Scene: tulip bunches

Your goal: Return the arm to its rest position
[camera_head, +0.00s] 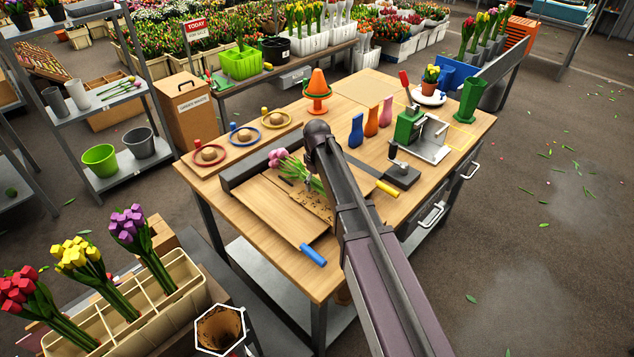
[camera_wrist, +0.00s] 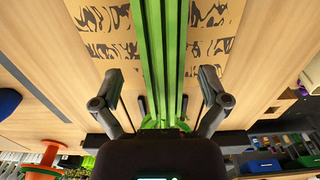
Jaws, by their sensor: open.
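My gripper (camera_wrist: 161,85) is open in the wrist view, with one finger on each side of a bunch of green stems (camera_wrist: 165,45). In the head view my arm (camera_head: 350,200) reaches over the workbench and hides most of the gripper. The pink tulip bunch (camera_head: 283,158) lies on the wooden board (camera_head: 262,208), its flowers to the left and its stems running under my arm. A dark-patterned paper (camera_wrist: 100,50) lies beneath the stems.
The workbench (camera_head: 355,92) holds an orange cone (camera_head: 317,88), blue, orange and pink vases (camera_head: 371,122), a green-and-grey device (camera_head: 411,125) and a black tool with a yellow handle (camera_head: 402,176). A tulip crate (camera_head: 165,315) stands at lower left. The right floor is largely clear.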

